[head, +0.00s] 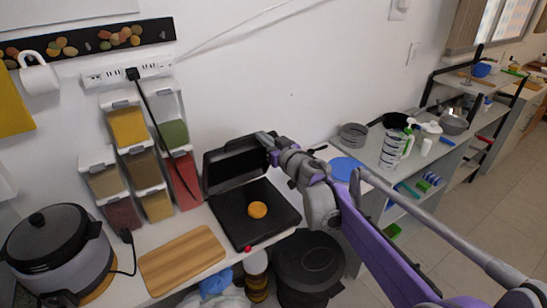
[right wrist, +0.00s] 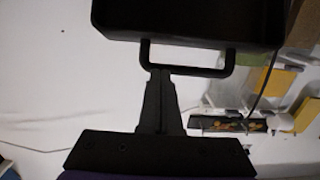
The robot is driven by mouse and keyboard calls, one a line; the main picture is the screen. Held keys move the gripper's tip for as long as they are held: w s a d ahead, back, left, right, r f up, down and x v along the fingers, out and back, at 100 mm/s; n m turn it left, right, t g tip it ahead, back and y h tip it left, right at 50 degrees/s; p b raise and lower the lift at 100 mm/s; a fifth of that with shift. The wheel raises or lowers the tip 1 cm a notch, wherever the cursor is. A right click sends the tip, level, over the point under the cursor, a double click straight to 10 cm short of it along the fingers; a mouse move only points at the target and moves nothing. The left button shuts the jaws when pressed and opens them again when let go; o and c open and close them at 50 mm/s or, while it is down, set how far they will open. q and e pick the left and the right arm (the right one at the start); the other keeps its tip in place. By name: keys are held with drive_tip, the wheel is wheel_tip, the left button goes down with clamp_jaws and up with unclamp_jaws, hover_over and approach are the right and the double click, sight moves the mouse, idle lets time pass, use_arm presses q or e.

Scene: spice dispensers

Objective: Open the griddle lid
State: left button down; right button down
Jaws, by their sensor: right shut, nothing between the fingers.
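The black griddle stands on the white counter with its lid (head: 228,168) raised and leaning back near the wall. Its base (head: 280,206) is exposed and bears a round orange patty-like thing (head: 257,210). My right gripper (head: 268,140) is at the upper right edge of the lid. In the right wrist view its fingers (right wrist: 158,76) are shut, with their tips at the lid's handle (right wrist: 190,72); I cannot tell whether they touch. The lid (right wrist: 190,20) fills the top of that view. My left gripper is not in view.
Spice dispensers (head: 128,128) stand left of the griddle. A wooden board (head: 181,260) and a cooker (head: 55,250) are at the front left. A blue plate (head: 347,168) lies to the right, partly behind my right arm. A black bin (head: 308,265) stands below the counter.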

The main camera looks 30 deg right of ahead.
drive_tip(key=w+r, duration=0.3)
drive_tip(key=w, duration=0.9)
drive_tip(key=shift+w+a+r+b, duration=0.15)
drive_tip(key=shift+a+r+b, duration=0.15)
drive_tip(key=shift+a, duration=0.15)
drive_tip(key=shift+a, duration=0.1)
